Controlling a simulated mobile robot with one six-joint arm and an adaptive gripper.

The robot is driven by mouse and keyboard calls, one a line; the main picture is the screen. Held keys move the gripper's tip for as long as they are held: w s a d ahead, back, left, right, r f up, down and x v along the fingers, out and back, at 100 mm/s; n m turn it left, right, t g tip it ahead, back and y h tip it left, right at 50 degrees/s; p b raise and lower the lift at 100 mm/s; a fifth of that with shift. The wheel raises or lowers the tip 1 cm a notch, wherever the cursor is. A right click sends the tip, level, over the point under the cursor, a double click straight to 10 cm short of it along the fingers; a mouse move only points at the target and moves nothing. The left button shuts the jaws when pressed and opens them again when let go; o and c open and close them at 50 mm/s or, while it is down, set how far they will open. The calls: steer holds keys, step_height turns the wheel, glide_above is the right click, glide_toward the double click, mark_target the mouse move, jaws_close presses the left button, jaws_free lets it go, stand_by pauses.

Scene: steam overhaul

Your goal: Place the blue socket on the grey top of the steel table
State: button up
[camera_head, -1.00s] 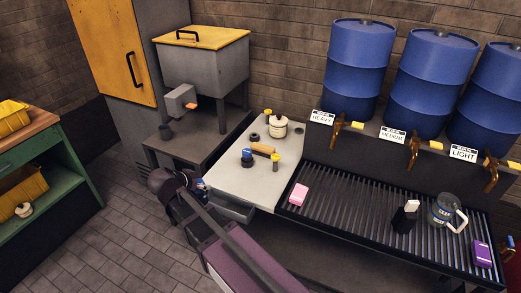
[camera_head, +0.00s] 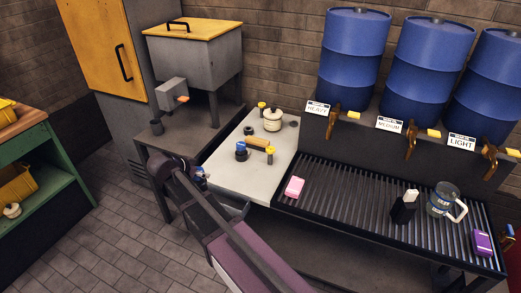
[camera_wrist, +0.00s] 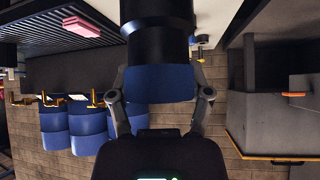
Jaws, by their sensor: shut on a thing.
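The blue socket (camera_wrist: 160,84) fills the top middle of the wrist view, a thick cylinder with a blue band and a black part. My gripper (camera_wrist: 160,98) has its two fingers closed on the sides of the blue band. In the head view my gripper (camera_head: 201,176) is beside the left edge of the steel table's light grey top (camera_head: 228,178), mostly hidden by my arm. Only small blue bits show there. I cannot tell its height above the top.
On the grey top stand a blue-and-black piece (camera_head: 241,151), a wooden-handled tool (camera_head: 257,143), a cream pot (camera_head: 272,120) and small yellow-topped pieces. The front left of the top is clear. A slatted tray (camera_head: 345,200) with a pink block (camera_head: 294,187) adjoins right.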

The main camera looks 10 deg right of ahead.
steer(key=w+d+f+m+g+b, duration=0.1)
steer(key=w+d+f+b, duration=0.2)
steer(key=w+f, duration=0.1)
steer(key=w+d+f+m+g+h+b, duration=0.1)
steer(key=w+d+f+m+b, duration=0.1)
steer(key=w, duration=0.5)
steer(key=shift+d+f+m+h+b, duration=0.3)
steer(key=shift+d+f+b, duration=0.45)
steer(key=shift+d+f, duration=0.15)
steer(key=shift+d, duration=0.1)
steer(key=b, duration=0.1)
glide_above(258, 178)
steer(key=a, duration=0.2)
steer(key=shift+s+d+f, duration=0.1)
steer(key=shift+d+f, duration=0.15)
steer(key=shift+f, duration=0.4)
steer(key=shift+d, duration=0.1)
steer(key=shift+d+f+b, duration=0.55)
steer(key=shift+d+b, duration=0.05)
steer(key=shift+b, duration=0.2)
steer(key=shift+f+b, duration=1.25)
steer(key=shift+f, duration=0.05)
